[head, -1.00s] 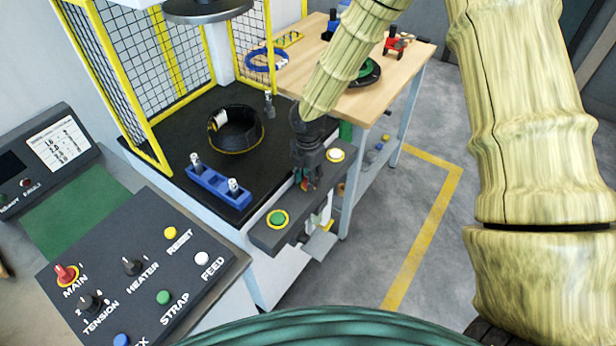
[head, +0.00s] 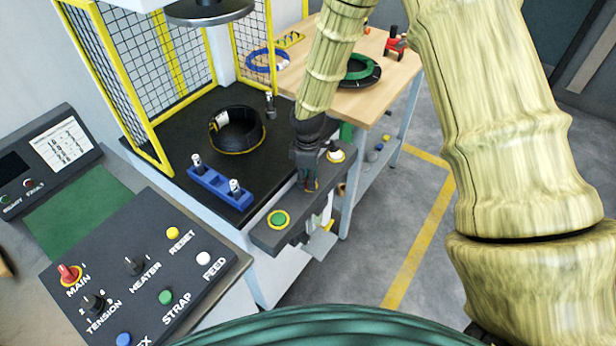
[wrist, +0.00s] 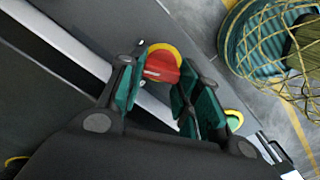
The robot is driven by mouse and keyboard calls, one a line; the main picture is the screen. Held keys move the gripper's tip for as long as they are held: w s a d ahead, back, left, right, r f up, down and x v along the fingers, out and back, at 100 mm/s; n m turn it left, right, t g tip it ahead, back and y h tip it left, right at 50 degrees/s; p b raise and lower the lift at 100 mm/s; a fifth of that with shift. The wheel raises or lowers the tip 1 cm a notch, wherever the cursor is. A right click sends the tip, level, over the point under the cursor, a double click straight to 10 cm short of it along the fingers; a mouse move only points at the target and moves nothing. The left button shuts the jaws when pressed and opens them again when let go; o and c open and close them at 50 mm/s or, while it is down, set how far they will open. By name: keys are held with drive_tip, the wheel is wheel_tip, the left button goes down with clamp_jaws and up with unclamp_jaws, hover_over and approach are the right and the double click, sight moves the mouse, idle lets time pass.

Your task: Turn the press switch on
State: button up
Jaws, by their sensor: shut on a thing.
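The press switch (wrist: 163,66) is a red knob on a yellow ring, on the dark front bar (head: 262,237) of the press. In the wrist view it sits between the teal fingers of my gripper (wrist: 159,75), which is shut on it. In the head view my gripper (head: 311,184) reaches down to the bar, between a green button (head: 279,218) and a pale button (head: 335,156), and hides most of the knob. The knob's exact turn angle is hard to tell.
A black coil (head: 238,130) lies on the press bed behind a blue block (head: 219,187) with pegs. A control panel (head: 128,262) with knobs and buttons stands at the left. A yellow mesh guard (head: 130,70) and a wooden table (head: 378,88) are behind.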

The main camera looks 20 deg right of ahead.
drive_tip(key=m, duration=0.5)
drive_tip(key=shift+w, duration=0.1)
drive_tip(key=shift+m, duration=0.3)
idle(0.4)
drive_tip(key=o, duration=0.7)
drive_tip(key=shift+o, duration=0.2)
wheel_tip(320, 180, up, 12)
idle(0.5)
